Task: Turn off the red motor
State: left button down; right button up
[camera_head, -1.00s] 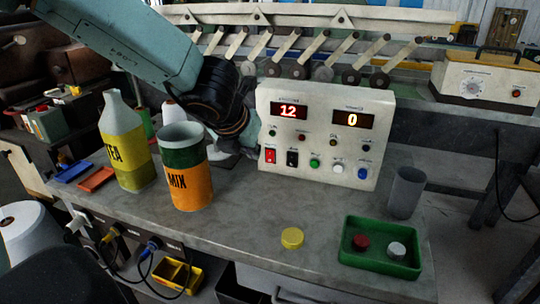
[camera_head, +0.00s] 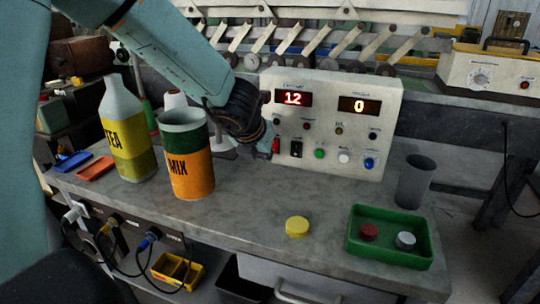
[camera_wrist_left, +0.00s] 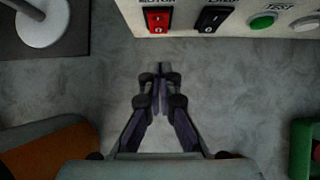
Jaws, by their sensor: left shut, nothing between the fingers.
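The wrist view shows the red switch (camera_wrist_left: 157,20) and the black switch (camera_wrist_left: 211,19) at the top edge. In the head view my left gripper (camera_head: 264,152) is small and dark at the panel's lower left. The rocker's position is unclear.
The orange-green MIX container (camera_head: 187,160) stands just left of my left gripper, with the yellow TEA bottle (camera_head: 126,135) beyond. A yellow cap (camera_head: 297,227), green tray (camera_head: 410,258) and grey cup (camera_head: 415,182) are to the front and right.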

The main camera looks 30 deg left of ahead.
aim_at(273, 147)
pick_arm(q)
jog(key=w, duration=0.1)
jog(key=w+a+p, duration=0.1)
jog(key=w, duration=0.1)
jog(key=shift+w, duration=0.35)
jog(key=shift+w+f, duration=0.1)
jog(key=shift+w, duration=0.1)
dwell(0.3)
jog(key=shift+w+a+r+p, duration=0.1)
jog(key=shift+r+p, duration=0.5)
jog(key=shift+p, duration=0.15)
jog(key=shift+r, duration=0.4)
jog(key=shift+f, duration=0.1)
